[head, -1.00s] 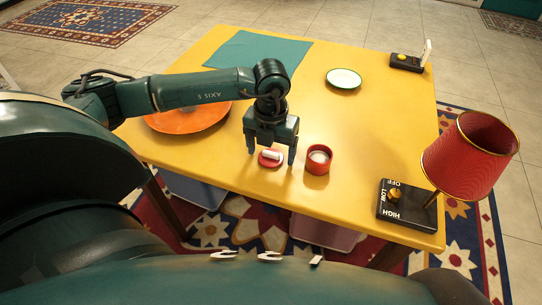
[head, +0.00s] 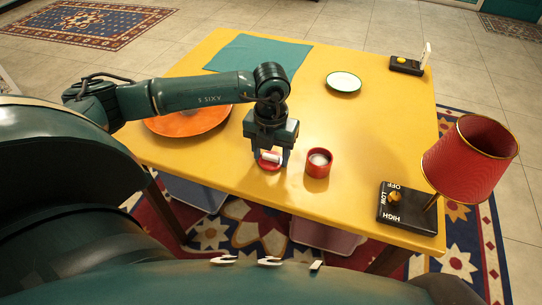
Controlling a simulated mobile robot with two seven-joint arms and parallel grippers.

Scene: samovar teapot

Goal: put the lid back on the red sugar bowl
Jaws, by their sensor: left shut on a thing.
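The red sugar bowl (head: 318,168) stands uncovered on the yellow table near its front edge, with pale contents showing inside. The red lid (head: 264,166) with its white handle is just left of the bowl. My left gripper (head: 270,160) points down over the lid and is shut on it. I cannot tell whether the lid is lifted off the table or still touches it. My right gripper is not in view.
A red lamp (head: 470,158) rises from a black switch base (head: 408,218) at the front right. An orange plate (head: 190,123) lies behind my left arm. Table behind the bowl is clear.

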